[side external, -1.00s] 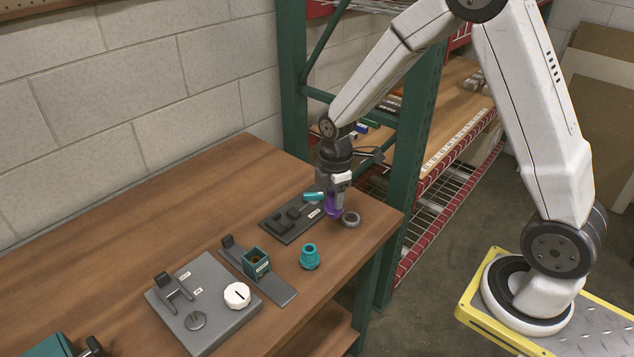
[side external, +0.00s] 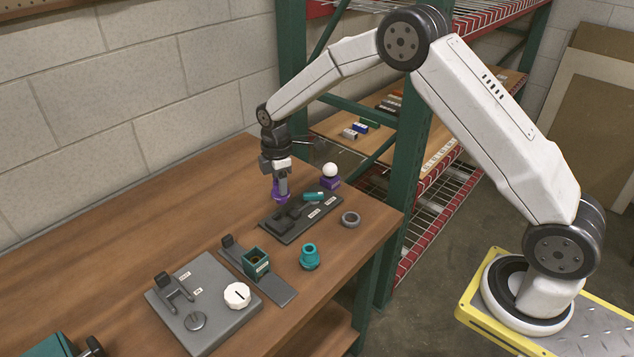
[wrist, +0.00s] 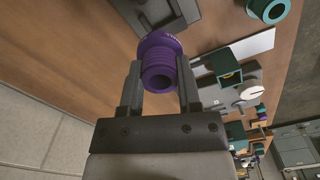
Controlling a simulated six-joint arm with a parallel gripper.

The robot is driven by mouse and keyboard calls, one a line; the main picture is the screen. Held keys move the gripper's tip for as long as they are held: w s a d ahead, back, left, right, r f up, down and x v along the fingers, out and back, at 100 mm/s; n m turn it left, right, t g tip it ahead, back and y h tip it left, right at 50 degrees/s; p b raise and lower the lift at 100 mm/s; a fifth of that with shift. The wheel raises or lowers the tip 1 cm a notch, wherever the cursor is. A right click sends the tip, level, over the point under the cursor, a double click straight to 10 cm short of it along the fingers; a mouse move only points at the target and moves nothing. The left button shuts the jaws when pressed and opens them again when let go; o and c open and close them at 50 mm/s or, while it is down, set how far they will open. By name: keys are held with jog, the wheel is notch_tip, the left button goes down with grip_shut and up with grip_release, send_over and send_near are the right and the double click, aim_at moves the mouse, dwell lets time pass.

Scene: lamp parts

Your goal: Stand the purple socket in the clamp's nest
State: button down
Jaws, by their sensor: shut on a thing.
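The purple socket (side external: 280,197) is held between the fingers of my gripper (side external: 282,185), off the table behind the dark clamp plate. In the wrist view the ribbed purple socket (wrist: 158,68) sits between the two fingers of my gripper (wrist: 158,88), its wider flange pointing away from my palm. The clamp (side external: 291,222) looks to be the dark grey plate with black blocks and a teal handle (side external: 313,196). My gripper is above and slightly behind it. Part of the clamp shows at the top of the wrist view (wrist: 160,14); its nest is not clear.
A grey ring (side external: 350,219) and a teal socket (side external: 309,257) stand in front of the clamp. A teal box (side external: 257,262) on a grey plate and a grey panel with a white knob (side external: 237,295) lie nearer. A white ball on a purple base (side external: 330,175) is behind.

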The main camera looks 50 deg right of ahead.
aim_at(281, 197)
jog(key=shift+f, duration=0.25)
jog(key=shift+f, duration=2.25)
jog(key=shift+f, duration=1.5)
dwell(1.7)
jog(key=shift+c, duration=1.1)
grip_release()
jog(key=shift+r, duration=0.1)
notch_tip(281, 197, up, 7)
jog(key=shift+f, duration=0.15)
jog(key=shift+r, duration=0.45)
jog(key=shift+s+r, duration=0.1)
